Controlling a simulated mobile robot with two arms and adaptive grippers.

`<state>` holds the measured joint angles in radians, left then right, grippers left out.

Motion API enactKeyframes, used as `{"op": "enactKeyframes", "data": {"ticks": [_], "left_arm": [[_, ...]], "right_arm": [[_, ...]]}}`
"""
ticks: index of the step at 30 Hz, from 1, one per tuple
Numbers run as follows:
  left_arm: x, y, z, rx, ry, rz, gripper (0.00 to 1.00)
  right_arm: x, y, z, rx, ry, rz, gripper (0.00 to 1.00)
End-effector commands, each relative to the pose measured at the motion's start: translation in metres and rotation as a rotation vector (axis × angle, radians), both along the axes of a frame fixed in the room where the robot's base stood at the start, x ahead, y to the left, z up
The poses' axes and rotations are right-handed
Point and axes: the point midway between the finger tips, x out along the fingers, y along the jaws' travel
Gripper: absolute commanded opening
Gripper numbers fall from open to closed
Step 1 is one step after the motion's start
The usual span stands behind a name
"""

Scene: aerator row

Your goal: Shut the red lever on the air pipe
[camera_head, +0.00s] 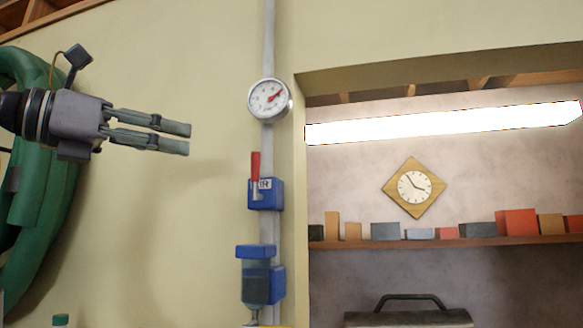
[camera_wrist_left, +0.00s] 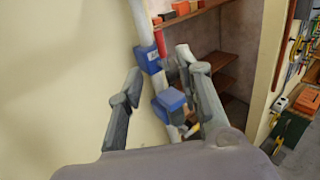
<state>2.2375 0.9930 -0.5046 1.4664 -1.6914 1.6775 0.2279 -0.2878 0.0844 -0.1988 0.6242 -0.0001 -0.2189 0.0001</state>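The red lever (camera_head: 255,166) stands upright along the grey air pipe (camera_head: 268,228), rising from a blue valve body (camera_head: 270,196) with a small white label. In the left wrist view the lever (camera_wrist_left: 160,42) shows above the blue valve body (camera_wrist_left: 147,58), beyond the fingers. My left gripper (camera_head: 189,139) is left of the lever and slightly higher in the head view, its fingers pointing right. The fingers are apart with nothing between them, and the gripper touches neither lever nor pipe. My right gripper is in neither view.
A round gauge (camera_head: 269,99) sits on the pipe above the valve, and a blue filter unit (camera_head: 256,275) is below it. A green hose coil (camera_head: 40,200) hangs at left. Right of the pipe is a recess with a shelf (camera_head: 430,243) of blocks. The wall between hose and pipe is bare.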

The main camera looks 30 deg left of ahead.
Motion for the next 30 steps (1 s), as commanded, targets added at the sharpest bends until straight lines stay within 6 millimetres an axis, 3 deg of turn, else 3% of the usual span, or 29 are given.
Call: {"op": "enactKeyframes", "data": {"ticks": [5,8,13,17,20,25,30], "left_arm": [[0.004,0.001,0.001,-0.003,0.000,0.007,0.33],[0.017,-0.004,0.001,-0.001,0.003,0.005,0.33],[0.051,-0.017,0.001,0.000,0.004,0.005,0.33],[0.078,-0.027,0.001,0.000,0.004,0.004,0.33],[0.099,-0.035,0.001,-0.001,0.003,0.004,0.33],[0.130,-0.047,0.001,-0.001,0.002,0.004,0.33],[0.151,-0.055,0.000,-0.001,0.002,0.004,0.33]], "right_arm": [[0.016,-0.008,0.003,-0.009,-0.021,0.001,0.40],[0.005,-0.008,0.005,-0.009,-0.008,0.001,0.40],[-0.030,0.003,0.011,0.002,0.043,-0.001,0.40],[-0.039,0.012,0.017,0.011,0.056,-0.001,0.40],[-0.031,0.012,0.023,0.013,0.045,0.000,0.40],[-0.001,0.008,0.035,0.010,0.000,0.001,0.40],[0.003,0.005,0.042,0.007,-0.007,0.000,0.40]]}}
